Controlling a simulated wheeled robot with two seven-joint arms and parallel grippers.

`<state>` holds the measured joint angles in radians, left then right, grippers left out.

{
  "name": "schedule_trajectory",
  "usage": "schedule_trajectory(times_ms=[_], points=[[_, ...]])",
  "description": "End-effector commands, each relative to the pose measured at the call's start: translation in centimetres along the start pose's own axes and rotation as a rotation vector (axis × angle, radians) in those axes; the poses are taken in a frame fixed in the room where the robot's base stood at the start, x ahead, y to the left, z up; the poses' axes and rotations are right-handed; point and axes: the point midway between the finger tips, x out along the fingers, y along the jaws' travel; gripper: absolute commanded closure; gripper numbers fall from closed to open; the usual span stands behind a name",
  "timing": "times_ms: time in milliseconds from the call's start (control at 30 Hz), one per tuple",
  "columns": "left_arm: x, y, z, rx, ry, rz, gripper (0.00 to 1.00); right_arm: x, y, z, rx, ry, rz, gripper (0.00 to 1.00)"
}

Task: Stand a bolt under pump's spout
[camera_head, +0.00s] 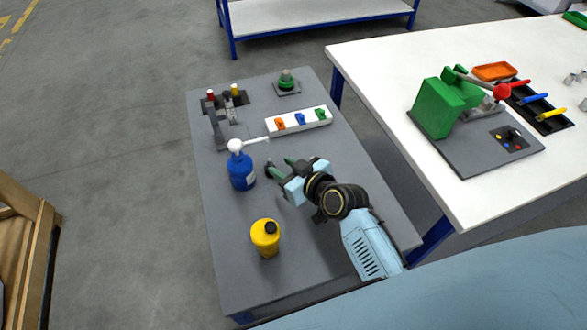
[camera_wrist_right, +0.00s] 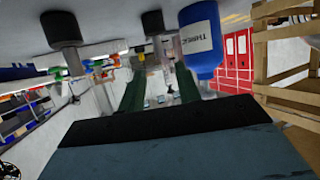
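The blue pump bottle (camera_head: 242,177) stands on the grey table, its white spout (camera_head: 257,140) pointing right; it also shows in the upside-down right wrist view (camera_wrist_right: 201,40). A dark-headed bolt (camera_head: 270,170) stands right of the bottle, at my right gripper's tips. My right gripper (camera_head: 283,168) is open, its green fingers apart. In the wrist view a bolt with a black head (camera_wrist_right: 152,22) stands in line with the gap between the fingers (camera_wrist_right: 158,92); whether they touch it is unclear. Another bolt (camera_wrist_right: 65,28) stands to the left there. My left gripper is out of view.
A yellow bottle (camera_head: 265,238) stands nearer me on the grey table (camera_head: 240,270). Behind are a white block (camera_head: 298,122) with coloured pieces, a green button-like part (camera_head: 287,80) and a dark holder (camera_head: 226,100). A white table (camera_head: 390,90) with a green machine (camera_head: 437,106) is at right.

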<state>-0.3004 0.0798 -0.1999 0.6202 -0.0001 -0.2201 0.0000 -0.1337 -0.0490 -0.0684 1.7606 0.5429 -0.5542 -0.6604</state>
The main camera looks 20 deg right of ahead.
Motion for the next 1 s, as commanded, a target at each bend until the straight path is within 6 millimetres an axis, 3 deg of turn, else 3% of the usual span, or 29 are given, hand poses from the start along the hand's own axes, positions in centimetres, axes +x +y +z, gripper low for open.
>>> schedule_trajectory(times_ms=[100, 300, 1000], points=[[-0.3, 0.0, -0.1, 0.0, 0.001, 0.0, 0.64, -2.0, 0.0, 0.0, -0.002, -0.001, -0.001, 0.66], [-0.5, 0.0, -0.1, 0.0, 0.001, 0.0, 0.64, -3.5, -0.1, 0.0, 0.0, 0.0, -0.002, 0.66], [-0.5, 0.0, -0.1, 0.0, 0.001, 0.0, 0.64, -3.6, -0.1, 0.0, 0.001, 0.0, -0.002, 0.66]])
